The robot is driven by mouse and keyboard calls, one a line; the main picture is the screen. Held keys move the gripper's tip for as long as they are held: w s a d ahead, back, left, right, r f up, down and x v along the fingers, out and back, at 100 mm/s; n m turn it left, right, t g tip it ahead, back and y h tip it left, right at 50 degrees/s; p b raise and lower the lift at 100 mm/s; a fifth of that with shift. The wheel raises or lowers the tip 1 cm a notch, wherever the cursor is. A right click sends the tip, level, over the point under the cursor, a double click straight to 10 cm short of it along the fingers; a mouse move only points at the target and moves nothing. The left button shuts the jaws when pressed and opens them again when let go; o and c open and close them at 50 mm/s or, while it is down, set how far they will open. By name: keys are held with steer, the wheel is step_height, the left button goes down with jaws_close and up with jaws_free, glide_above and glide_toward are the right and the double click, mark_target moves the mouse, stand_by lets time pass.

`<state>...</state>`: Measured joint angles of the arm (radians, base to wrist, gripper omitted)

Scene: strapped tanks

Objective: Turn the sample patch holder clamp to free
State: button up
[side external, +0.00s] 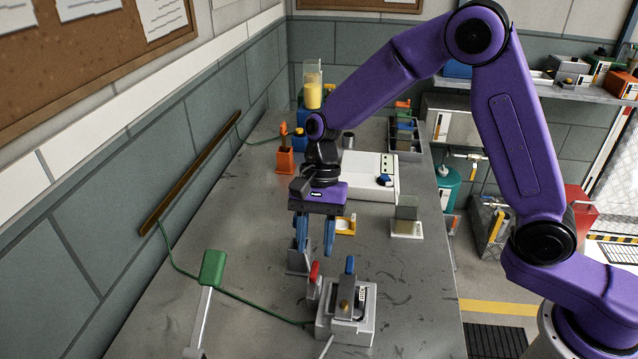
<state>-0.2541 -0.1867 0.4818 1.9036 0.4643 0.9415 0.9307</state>
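A light grey fixture (330,331) stands on the bench at the lower middle, with a dark plate and a small brass-coloured part on top. An upright blue-tipped lever (349,266) rises from it, and a red-tipped lever (314,271) stands at its left. I cannot tell for sure which of these is the sample patch holder clamp, and no free marking is legible. My gripper (315,246) points down above and slightly behind the levers. Its two blue fingers are apart with nothing visible between them. The fingertips look close to the red lever, but contact is not clear.
A green-topped post (212,268) stands at front left, and a green cable runs across the bench. A white box with a blue knob (384,181), a yellow-orange tray (346,226) and a clear-panelled stand (406,229) sit behind. The bench right of the fixture is clear.

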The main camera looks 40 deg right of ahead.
steer(key=v, duration=1.1)
steer(key=shift+d+r, duration=0.15)
steer(key=shift+r, duration=0.2)
steer(key=s+d+f+n+t+h, duration=0.1)
steer(key=s+d+f+n, duration=0.1)
steer(key=s+d+n, duration=0.6)
steer(key=s+d+f+n+t+h, duration=0.1)
steer(key=s+d+f+n+t, duration=0.1)
steer(key=s+d+n, duration=0.5)
steer(key=s+n, duration=0.6)
steer(key=s, duration=0.6)
steer(key=shift+d+f+n+h, duration=0.15)
steer(key=shift+d+n+h, duration=0.2)
steer(key=shift+n+h, duration=0.05)
